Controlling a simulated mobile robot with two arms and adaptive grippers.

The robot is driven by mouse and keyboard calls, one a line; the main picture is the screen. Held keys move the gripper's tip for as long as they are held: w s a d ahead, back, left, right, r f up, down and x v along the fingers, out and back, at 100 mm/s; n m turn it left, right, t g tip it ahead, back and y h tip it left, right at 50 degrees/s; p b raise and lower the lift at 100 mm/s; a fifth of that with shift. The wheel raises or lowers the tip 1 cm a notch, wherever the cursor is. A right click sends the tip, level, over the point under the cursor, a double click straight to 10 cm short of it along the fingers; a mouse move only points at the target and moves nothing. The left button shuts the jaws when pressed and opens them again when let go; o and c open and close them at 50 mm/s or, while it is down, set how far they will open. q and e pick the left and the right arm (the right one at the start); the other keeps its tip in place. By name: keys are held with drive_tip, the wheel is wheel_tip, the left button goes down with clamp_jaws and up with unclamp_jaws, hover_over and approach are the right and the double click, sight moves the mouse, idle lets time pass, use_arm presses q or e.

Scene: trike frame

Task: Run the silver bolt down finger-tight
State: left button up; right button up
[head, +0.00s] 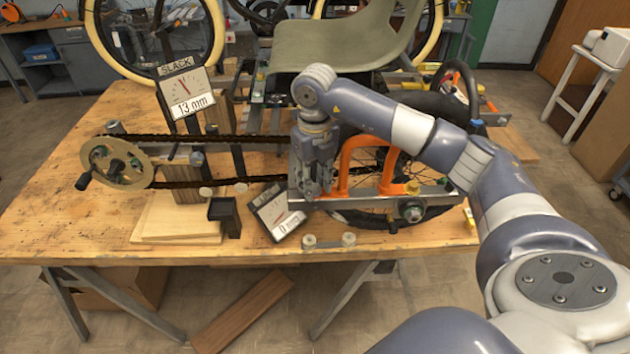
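My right gripper (312,188) points straight down at the left end of the grey metal bar (375,198) beside the rear wheel. Its fingers hide that end of the bar, and I cannot make out whether they are closed on a bolt there. No silver bolt can be picked out with certainty. A large silver axle nut (412,211) shows on the bar to the right of the gripper. The orange bracket (362,160) rises right behind the bar. My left gripper is not in view.
A chain (215,138) runs left to a chainring with a crank (112,163). A slack gauge (186,93) reads 13 mm; a tilted second gauge (275,212) stands left of the gripper. A small dark open box (224,215) is nearby. The table's front left is clear.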

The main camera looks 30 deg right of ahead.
drive_tip(key=shift+n, duration=0.3)
drive_tip(key=n, duration=1.1)
drive_tip(key=shift+n, duration=0.3)
drive_tip(key=c, duration=0.6)
drive_tip(key=m, duration=1.2)
drive_tip(key=shift+f, duration=0.1)
